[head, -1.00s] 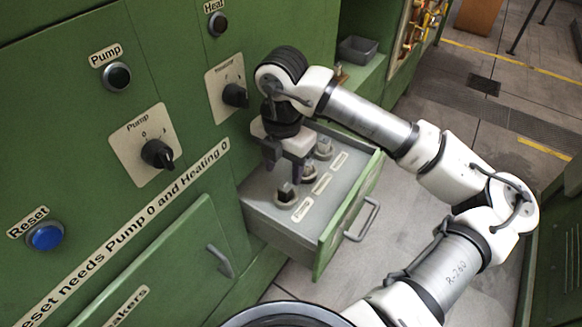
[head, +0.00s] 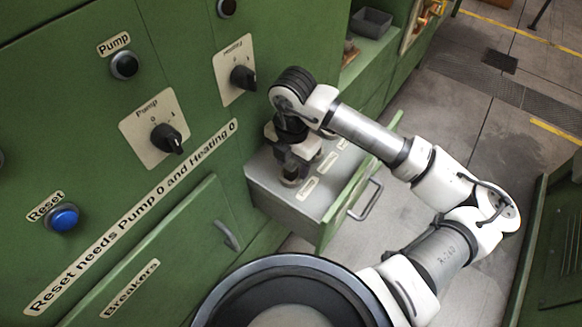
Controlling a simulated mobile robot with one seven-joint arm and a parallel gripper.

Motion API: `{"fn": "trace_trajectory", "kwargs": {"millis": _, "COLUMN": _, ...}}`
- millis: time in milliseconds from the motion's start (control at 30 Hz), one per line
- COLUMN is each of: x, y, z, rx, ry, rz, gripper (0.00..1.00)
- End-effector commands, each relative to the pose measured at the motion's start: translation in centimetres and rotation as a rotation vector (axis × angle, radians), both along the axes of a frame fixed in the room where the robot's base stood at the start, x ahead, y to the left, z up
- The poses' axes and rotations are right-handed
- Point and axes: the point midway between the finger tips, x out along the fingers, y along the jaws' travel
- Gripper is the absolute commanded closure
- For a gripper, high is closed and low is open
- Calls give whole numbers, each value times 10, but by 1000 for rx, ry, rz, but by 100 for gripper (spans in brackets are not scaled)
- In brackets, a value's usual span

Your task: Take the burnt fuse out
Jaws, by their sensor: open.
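The open green drawer (head: 330,226) has a grey top panel with several white label strips, the nearest one (head: 307,188) at the front left. My gripper (head: 290,172) points down over the near end of this panel, its jaws open. It is around or right above the nearest fuse (head: 290,182), of which only a little of the base shows between and below the fingers. The other fuses are hidden behind my gripper and wrist. I cannot tell which fuse is burnt.
The green cabinet front (head: 80,130) with the Pump knob (head: 166,139), another knob (head: 243,77) and the blue Reset button (head: 63,217) stands left of my arm. The drawer handle (head: 366,199) sticks out to the right. A grey bin (head: 371,22) sits on a shelf behind. Floor to the right is clear.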

Motion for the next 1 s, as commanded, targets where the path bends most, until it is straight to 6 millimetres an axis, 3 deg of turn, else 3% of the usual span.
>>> {"fn": "trace_trajectory", "kwargs": {"millis": 167, "x": 0, "y": 0, "z": 0, "rx": 0, "ry": 0, "rz": 0, "gripper": 51}}
{"fn": "trace_trajectory", "kwargs": {"millis": 533, "x": 0, "y": 0, "z": 0, "rx": 0, "ry": 0, "rz": -1, "gripper": 100}}
{"fn": "trace_trajectory", "kwargs": {"millis": 833, "x": 0, "y": 0, "z": 1, "rx": -1, "ry": -1, "rz": -1, "gripper": 100}}
{"fn": "trace_trajectory", "kwargs": {"millis": 1000, "x": 1, "y": -1, "z": 13, "rx": -3, "ry": -2, "rz": -1, "gripper": 100}}
